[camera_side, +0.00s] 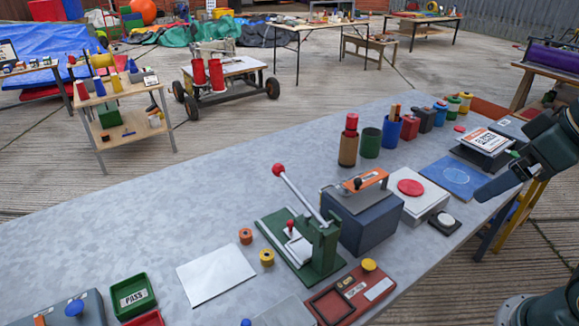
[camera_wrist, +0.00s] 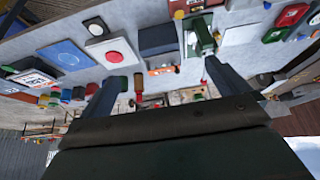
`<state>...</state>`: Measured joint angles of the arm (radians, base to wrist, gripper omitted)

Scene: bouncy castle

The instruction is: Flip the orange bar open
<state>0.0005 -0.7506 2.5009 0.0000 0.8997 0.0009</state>
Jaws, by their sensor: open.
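The orange bar (camera_side: 364,181) lies across the top of a dark grey-blue box (camera_side: 362,216) near the middle of the table, low over the lid and at a slight slant. A small dark fitting shows at its left part. In the wrist view the orange bar (camera_wrist: 162,71) shows small at the edge of the dark box (camera_wrist: 157,40), between my fingers in the picture. My gripper (camera_side: 492,187) is at the right of the side view, well to the right of the bar and apart from it. Its jaws are open and empty.
A green lever press (camera_side: 316,245) with a red-knobbed arm stands just left of the box. A white unit with a red disc (camera_side: 410,188) stands close on its right. Several coloured cylinders stand behind. The left part of the grey table (camera_side: 150,225) is largely clear.

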